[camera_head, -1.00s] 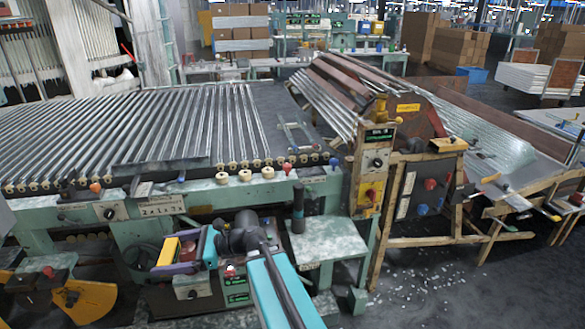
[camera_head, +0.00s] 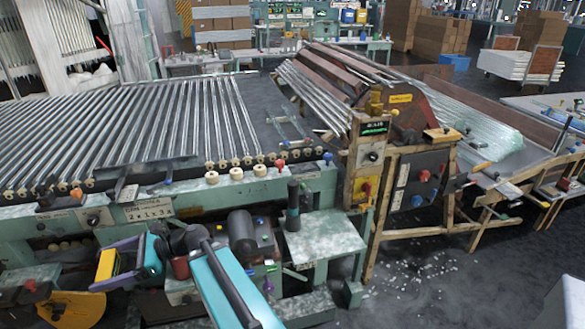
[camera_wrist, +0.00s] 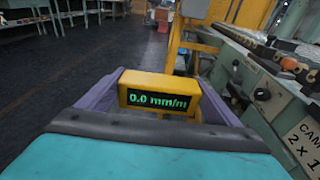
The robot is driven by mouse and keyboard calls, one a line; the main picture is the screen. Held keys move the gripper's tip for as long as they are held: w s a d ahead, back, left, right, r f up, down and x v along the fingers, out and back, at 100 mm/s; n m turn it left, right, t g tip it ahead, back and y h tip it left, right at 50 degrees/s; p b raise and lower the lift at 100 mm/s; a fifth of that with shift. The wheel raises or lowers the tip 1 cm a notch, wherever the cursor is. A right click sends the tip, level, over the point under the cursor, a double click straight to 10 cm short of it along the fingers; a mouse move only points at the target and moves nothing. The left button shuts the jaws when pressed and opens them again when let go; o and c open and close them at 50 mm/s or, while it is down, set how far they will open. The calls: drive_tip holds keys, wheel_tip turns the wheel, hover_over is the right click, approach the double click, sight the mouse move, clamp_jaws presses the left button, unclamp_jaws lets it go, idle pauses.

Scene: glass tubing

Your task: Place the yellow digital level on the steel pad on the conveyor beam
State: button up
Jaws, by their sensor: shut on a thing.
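My gripper (camera_head: 113,262), with purple fingers, is shut on the yellow digital level (camera_head: 107,265) in front of the conveyor beam, at the lower left. In the wrist view the level (camera_wrist: 160,83) sits between the two fingers, with its green display reading 0.0 mm/m. The green conveyor beam (camera_head: 200,200) runs across the front of the roller bed. A small grey plate on it, which looks like the steel pad (camera_head: 128,193), lies left of the cream knobs, above the label plate. The level is apart from it, nearer to me and lower.
Glass tubes (camera_head: 150,120) lie across the bed behind the beam. Cream knobs (camera_head: 237,174) and a blue knob (camera_head: 328,157) stand on or near the beam. A green side table (camera_head: 325,237) holds a dark cylinder (camera_head: 293,205). A yellow guard (camera_head: 70,308) is at the lower left.

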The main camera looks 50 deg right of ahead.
drive_tip(key=s+d+r+m+t+h+p, duration=0.1)
drive_tip(key=d+r+m+t+h+p, duration=0.2)
drive_tip(key=d, duration=0.9)
drive_tip(key=s+d+r+m+t+h+p, duration=0.15)
drive_tip(key=d+m+h+p, duration=0.3)
drive_tip(key=d, duration=0.75)
drive_tip(key=s+d+r+m+t+h+p, duration=0.1)
drive_tip(key=d+r+m+t+h+p, duration=0.3)
drive_tip(key=d, duration=0.8)
drive_tip(key=s+d+m+g+h+p, duration=0.4)
drive_tip(key=s+d+m+h+p, duration=0.3)
drive_tip(key=s+d, duration=1.3)
drive_tip(key=d+h+p, duration=0.1)
drive_tip(key=d+h, duration=0.3)
drive_tip(key=shift+s+f+g+h, duration=0.25)
drive_tip(key=shift+s+g+h, duration=0.05)
drive_tip(key=shift+g+h, duration=0.05)
drive_tip(key=shift+w, duration=0.15)
